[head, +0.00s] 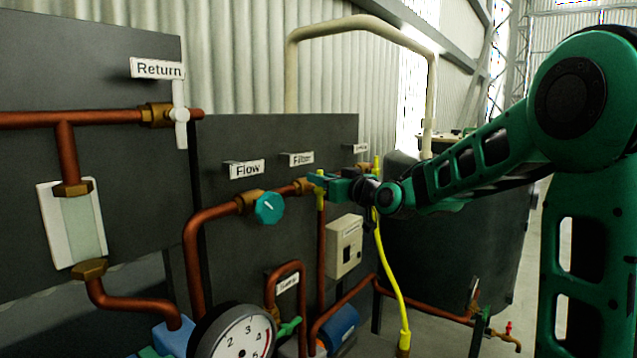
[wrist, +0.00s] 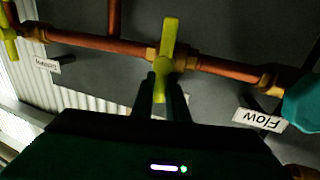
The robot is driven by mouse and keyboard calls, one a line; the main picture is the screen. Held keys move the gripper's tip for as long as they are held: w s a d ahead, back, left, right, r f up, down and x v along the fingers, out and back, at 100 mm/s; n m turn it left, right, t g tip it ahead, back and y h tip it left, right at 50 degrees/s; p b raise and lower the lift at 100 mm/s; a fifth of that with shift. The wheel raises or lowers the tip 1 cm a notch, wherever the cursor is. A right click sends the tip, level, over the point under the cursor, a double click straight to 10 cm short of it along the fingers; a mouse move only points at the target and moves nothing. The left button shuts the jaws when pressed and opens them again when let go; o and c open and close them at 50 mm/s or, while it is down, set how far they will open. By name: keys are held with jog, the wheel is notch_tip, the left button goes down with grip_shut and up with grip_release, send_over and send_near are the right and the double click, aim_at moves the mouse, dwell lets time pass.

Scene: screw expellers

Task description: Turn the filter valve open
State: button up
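The filter valve has a yellow handle (head: 320,200) on a copper pipe below the "Filter" label (head: 301,159). In the wrist view, the yellow handle (wrist: 169,36) stands across the pipe, near its brass fitting. My gripper (head: 318,181) is at this handle in the head view and covers part of it. In the wrist view, my gripper (wrist: 161,85) has one dark finger on each side of the handle's near end, close against it. The fingers look shut on the handle.
A teal flow knob (head: 269,208) sits left of the filter valve. Another yellow handle (head: 376,165) with a yellow hose (head: 386,260) is just right. A grey box (head: 344,246), copper pipes and a gauge (head: 240,335) are below. The white return handle (head: 181,115) is upper left.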

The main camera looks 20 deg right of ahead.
grip_shut()
jog(key=shift+s+a+f+n+t+y, duration=0.1)
jog(key=shift+s+a+n+t+y, duration=0.05)
jog(key=shift+n, duration=0.6)
jog(key=shift+s+a+f+n+t+y, duration=0.1)
jog(key=shift+a+n+t, duration=0.1)
jog(key=shift+n, duration=0.6)
jog(key=shift+s+a+n+t+y, duration=0.15)
jog(key=shift+n, duration=0.6)
jog(key=o, duration=0.6)
grip_release()
jog(key=shift+s, duration=0.1)
jog(key=v, duration=1)
jog(key=shift+s+d, duration=0.2)
jog(key=shift+d, duration=0.05)
